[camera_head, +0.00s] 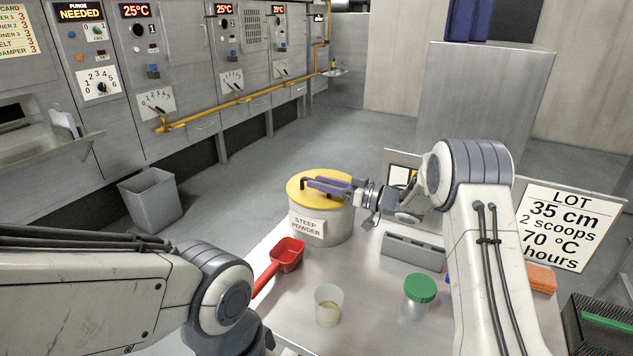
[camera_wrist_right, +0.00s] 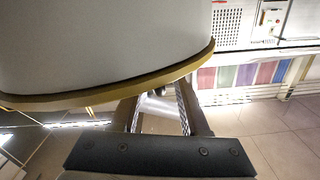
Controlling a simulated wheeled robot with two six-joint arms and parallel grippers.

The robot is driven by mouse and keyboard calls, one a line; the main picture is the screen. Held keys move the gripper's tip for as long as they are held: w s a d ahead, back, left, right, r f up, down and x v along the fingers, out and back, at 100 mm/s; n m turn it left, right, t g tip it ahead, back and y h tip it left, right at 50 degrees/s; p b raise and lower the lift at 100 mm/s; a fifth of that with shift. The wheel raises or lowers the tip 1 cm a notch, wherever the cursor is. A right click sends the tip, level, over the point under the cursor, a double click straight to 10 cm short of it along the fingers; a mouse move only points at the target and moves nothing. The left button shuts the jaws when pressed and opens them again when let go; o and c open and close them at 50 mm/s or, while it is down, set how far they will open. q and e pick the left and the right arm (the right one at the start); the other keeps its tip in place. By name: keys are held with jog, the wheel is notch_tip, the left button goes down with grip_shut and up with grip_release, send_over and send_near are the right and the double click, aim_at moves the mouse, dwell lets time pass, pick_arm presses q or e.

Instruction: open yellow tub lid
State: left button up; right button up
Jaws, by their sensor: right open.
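The tub labelled "STEEP POWDER" (camera_head: 322,228) stands upright near the table's back edge. Its round yellow lid (camera_head: 330,177) sits flat on top. My right gripper (camera_head: 312,186) reaches over the lid from the right, its fingers pointing left across the top. It is open. In the right wrist view the tub's pale wall (camera_wrist_right: 100,40) and yellow lid rim (camera_wrist_right: 90,102) fill the upper left, with the open fingers (camera_wrist_right: 160,95) beside the rim. A small dark part shows between the fingers; I cannot tell whether they touch it. My left gripper is out of view.
A red scoop (camera_head: 287,254) lies left of centre on the table (camera_head: 375,310). A grey rack (camera_head: 413,251) is right of the tub. A grey bin (camera_head: 151,199) stands on the floor.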

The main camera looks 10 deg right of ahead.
jog(key=shift+x, duration=0.8)
grip_shut()
dwell(0.9)
